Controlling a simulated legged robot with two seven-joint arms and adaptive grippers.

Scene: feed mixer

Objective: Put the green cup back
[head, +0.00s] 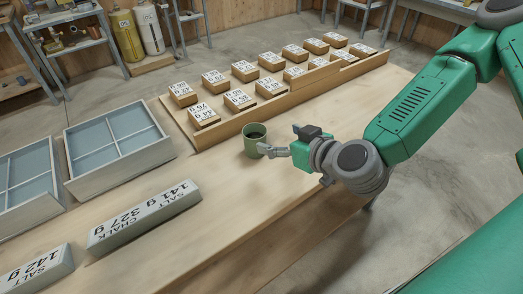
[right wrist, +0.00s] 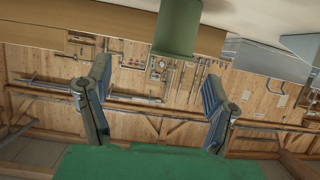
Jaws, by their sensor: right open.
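The green cup (head: 251,143) stands upright on the wooden table in the head view, with a dark inside. My right gripper (head: 277,150) is just right of the cup, its fingers pointing left at it. In the right wrist view, the gripper (right wrist: 155,72) is open and empty, with its two fingers spread wide. The cup (right wrist: 178,28) shows there at the top edge, beyond the fingertips and partly cut off. I cannot tell whether a finger touches it. My left gripper is not in view.
A wooden rack (head: 225,133) with several labelled blocks stands behind the cup. Two divided grey trays (head: 112,178) are at the left. Grey labelled bars (head: 143,218) lie at the front left. The table (head: 235,215) in front of the cup is clear.

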